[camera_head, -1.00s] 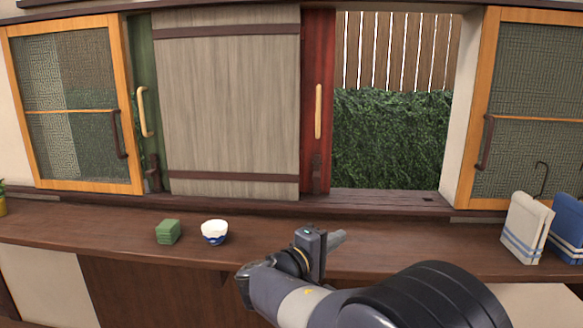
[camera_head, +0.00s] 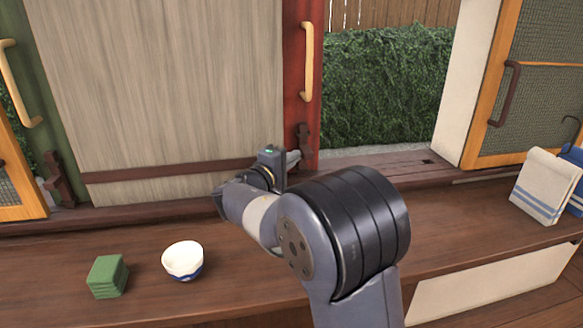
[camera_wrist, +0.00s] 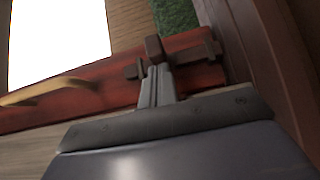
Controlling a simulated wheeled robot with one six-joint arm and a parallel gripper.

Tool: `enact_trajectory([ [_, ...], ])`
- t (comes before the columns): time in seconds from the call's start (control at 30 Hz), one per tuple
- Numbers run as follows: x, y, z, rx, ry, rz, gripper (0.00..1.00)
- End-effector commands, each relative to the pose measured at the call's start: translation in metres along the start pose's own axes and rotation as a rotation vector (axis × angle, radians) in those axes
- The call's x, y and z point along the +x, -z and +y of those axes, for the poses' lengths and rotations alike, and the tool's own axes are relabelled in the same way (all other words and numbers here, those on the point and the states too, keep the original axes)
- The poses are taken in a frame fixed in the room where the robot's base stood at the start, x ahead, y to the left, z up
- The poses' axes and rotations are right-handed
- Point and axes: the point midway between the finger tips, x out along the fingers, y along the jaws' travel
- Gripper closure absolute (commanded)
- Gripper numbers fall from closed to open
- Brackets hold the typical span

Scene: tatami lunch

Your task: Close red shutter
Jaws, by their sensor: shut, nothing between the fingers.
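The red shutter (camera_head: 302,100) shows as a narrow upright panel at the right edge of a grey wooden panel. The window opening to its right is open onto a hedge. It carries a pale wooden handle (camera_head: 307,62) and a dark latch (camera_head: 303,143) near its bottom. My gripper (camera_head: 293,158) is in front of the shutter's lower part, at the latch. In the wrist view, my shut fingers (camera_wrist: 155,84) overlap the latch (camera_wrist: 153,50) on the red shutter (camera_wrist: 100,90). I cannot tell whether they touch it. The handle (camera_wrist: 45,90) is to the left there.
A white and blue bowl (camera_head: 183,261) and a green stack (camera_head: 108,276) sit on the counter (camera_head: 235,290). Striped towels (camera_head: 545,187) hang at the right. A sill (camera_head: 390,170) runs below the opening. A green shutter (camera_head: 25,90) is at the left.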

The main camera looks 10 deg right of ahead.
Motion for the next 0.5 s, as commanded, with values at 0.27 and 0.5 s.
enact_trajectory([
  [0.27, 0.0005, 0.0002, 0.0000, -0.001, 0.000, 0.000, 1.00],
  [0.5, 0.0081, -0.0083, -0.0017, 0.001, -0.002, -0.003, 1.00],
])
